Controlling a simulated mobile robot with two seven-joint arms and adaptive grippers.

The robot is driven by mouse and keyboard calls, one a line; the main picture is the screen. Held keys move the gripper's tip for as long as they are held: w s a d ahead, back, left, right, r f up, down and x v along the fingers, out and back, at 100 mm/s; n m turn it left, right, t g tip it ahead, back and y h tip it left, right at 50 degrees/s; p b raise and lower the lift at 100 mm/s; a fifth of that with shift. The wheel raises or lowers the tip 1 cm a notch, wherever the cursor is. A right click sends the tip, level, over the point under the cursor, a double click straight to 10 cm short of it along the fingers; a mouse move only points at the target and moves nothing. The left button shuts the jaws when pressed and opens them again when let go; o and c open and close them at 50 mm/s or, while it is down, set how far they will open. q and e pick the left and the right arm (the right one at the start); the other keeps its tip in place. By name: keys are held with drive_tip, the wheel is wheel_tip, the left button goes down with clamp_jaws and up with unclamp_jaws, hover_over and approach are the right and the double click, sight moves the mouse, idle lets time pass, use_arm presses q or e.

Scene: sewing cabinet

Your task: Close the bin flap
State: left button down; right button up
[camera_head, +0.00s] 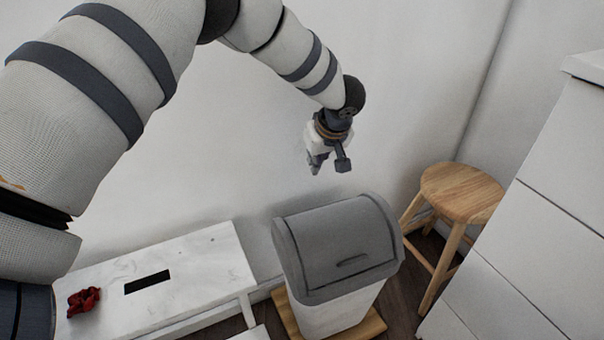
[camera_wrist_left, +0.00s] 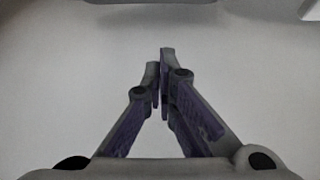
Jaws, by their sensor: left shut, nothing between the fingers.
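My right gripper is not in view.
A white bench (camera_head: 205,270) with a black slot and a crumpled red item (camera_head: 83,301) is at the left. A round wooden stool (camera_head: 461,191) stands right of the bin. A white cabinet (camera_head: 540,210) fills the right edge. A wooden board (camera_head: 371,328) lies under the bin.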

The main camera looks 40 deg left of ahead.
use_arm(q)
drive_tip(key=f, duration=0.3)
drive_tip(key=f+b, duration=0.1)
drive_tip(key=f, duration=0.3)
drive_tip(key=w+f+b, duration=0.1)
drive_tip(key=f, duration=0.2)
drive_tip(key=shift+a+f, duration=0.3)
drive_tip(key=shift+a, duration=0.1)
drive_tip(key=shift+s+d+f, duration=0.15)
drive_tip(key=shift+d+f, duration=0.05)
drive_tip(key=shift+f, duration=0.05)
drive_tip(key=shift+s+d+f, duration=0.15)
drive_tip(key=shift+d+f, duration=0.1)
drive_tip(key=shift+f, duration=0.15)
